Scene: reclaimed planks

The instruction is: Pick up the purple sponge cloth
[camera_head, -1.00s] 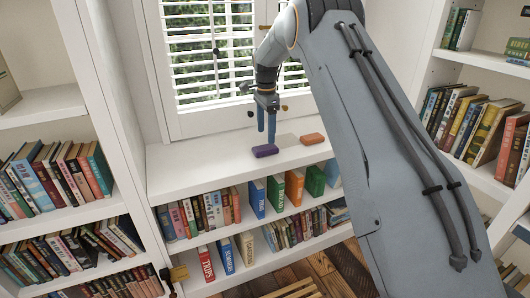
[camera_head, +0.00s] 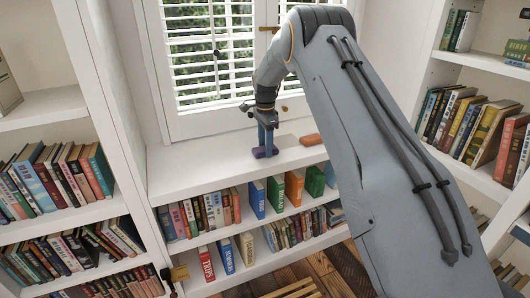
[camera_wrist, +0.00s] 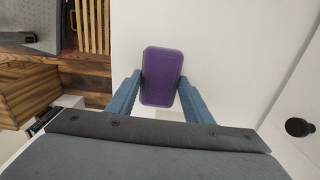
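The purple sponge cloth (camera_head: 258,154) lies flat on the white shelf top below the window. In the wrist view the purple sponge cloth (camera_wrist: 161,85) shows as a rounded block between the two blue fingers. My gripper (camera_head: 267,149) points down at it, with one finger on each side of it. In the wrist view the fingertips of my gripper (camera_wrist: 160,77) are apart and very close to the cloth's sides; I cannot tell whether they touch it. Part of the cloth is hidden behind the fingers in the head view.
An orange block (camera_head: 311,140) lies to the right on the same shelf top (camera_head: 185,172). The window blinds (camera_head: 212,55) are right behind. Books fill the shelves below and on both sides. The left part of the shelf top is clear.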

